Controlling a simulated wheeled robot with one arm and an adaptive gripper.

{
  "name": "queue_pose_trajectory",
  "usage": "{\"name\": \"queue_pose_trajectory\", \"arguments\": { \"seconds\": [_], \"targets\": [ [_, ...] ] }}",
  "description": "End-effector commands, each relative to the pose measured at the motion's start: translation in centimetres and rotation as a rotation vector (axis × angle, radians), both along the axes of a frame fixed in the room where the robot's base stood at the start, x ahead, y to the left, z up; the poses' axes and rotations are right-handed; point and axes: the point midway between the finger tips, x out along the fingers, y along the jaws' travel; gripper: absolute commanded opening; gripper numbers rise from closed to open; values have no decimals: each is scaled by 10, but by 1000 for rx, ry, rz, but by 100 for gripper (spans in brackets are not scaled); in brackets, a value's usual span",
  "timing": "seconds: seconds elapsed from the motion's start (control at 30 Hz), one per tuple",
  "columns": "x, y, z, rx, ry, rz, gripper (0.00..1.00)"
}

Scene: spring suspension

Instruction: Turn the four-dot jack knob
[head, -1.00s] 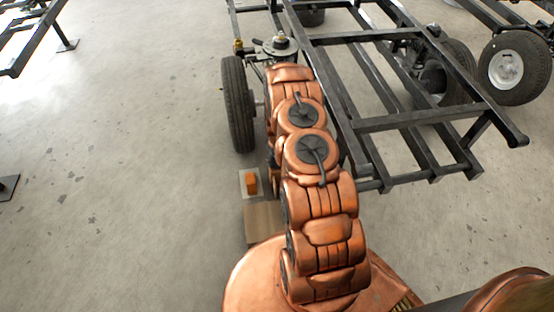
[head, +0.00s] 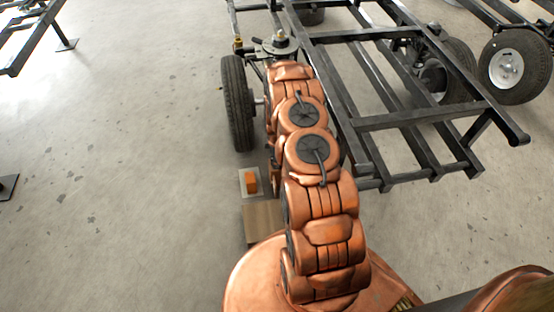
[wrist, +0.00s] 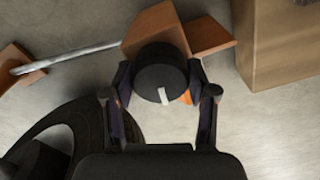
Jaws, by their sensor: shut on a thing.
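A round black knob (wrist: 160,66) with a white mark on its face sits in the middle of the wrist view, in front of a brown-orange block-like body (wrist: 158,30). My gripper (wrist: 160,80) has one finger on each side of the knob and is shut on it. I cannot make out any dots on the knob. A grey metal rod (wrist: 85,56) runs left from the brown body to another brown piece (wrist: 18,66). In the head view my arm hides the gripper and the knob.
A black tyre (head: 237,105) stands left of my arm, and a black metal frame (head: 420,118) is at right. A small orange block on a pale plate (head: 242,188) and a wooden block (head: 262,222) are near my base. The floor at left is open.

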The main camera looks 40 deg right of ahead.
Motion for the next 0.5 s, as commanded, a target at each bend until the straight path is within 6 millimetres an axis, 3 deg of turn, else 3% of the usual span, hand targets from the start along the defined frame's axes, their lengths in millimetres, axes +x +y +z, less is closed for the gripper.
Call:
{"name": "queue_pose_trajectory", "arguments": {
  "seconds": [0.5],
  "targets": [
    [2,-1,1,-3,-4,243,22]
  ]
}}
